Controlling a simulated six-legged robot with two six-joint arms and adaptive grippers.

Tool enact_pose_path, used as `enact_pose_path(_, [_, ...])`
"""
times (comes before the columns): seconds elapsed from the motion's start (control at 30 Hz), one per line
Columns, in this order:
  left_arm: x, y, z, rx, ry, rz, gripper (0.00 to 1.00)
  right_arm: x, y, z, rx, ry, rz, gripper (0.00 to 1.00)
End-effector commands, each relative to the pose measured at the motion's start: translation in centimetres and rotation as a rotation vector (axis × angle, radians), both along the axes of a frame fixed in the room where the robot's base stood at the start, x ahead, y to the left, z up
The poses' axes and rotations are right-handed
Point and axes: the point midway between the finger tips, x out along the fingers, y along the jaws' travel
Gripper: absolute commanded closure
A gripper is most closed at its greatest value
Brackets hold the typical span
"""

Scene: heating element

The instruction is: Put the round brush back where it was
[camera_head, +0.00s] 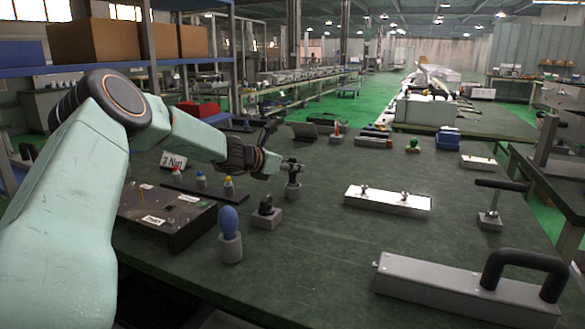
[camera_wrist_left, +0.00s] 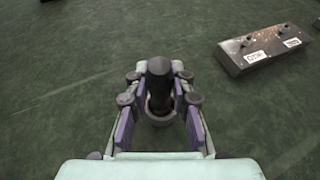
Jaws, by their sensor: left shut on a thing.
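My left gripper (camera_head: 290,165) is above the middle of the dark green table. In the left wrist view its fingers (camera_wrist_left: 158,82) are shut around a black upright handle, which looks like the round brush (camera_wrist_left: 159,68). Its lower end is over or in a small grey round holder (camera_wrist_left: 160,116); I cannot tell how deep it sits. In the head view the grey holder (camera_head: 293,191) stands on the table right under the gripper. The brush's bristles are hidden. My right gripper is not in view.
A blue oval tool (camera_head: 228,220) stands in a grey holder, near a grey block with a black part (camera_head: 266,210). A dark labelled box (camera_head: 165,220) is at left. A white plate (camera_head: 388,203), T-handle (camera_head: 491,205) and grey bar (camera_head: 450,290) are at right.

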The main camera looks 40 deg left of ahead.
Motion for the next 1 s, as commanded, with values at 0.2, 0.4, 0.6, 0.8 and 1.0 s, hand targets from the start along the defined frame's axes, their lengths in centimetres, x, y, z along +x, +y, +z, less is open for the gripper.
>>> enact_pose_path(0.2, [0.0, 0.0, -0.1, 0.000, 0.000, 0.000, 0.62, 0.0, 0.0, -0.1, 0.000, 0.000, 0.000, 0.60])
enact_pose_path(0.4, [0.0, 0.0, -0.1, 0.000, 0.000, 0.000, 0.55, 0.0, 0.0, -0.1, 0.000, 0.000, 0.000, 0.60])
enact_pose_path(0.6, [0.0, 0.0, 0.0, 0.000, 0.000, 0.000, 0.55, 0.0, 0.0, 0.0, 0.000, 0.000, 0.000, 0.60])
enact_pose_path(0.8, [-1.1, 0.3, 1.1, -0.007, -0.001, 0.005, 0.55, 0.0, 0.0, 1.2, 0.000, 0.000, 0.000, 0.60])
enact_pose_path(1.0, [-3.5, 0.5, 2.2, -0.006, -0.001, 0.004, 0.55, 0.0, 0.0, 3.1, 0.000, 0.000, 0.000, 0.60])
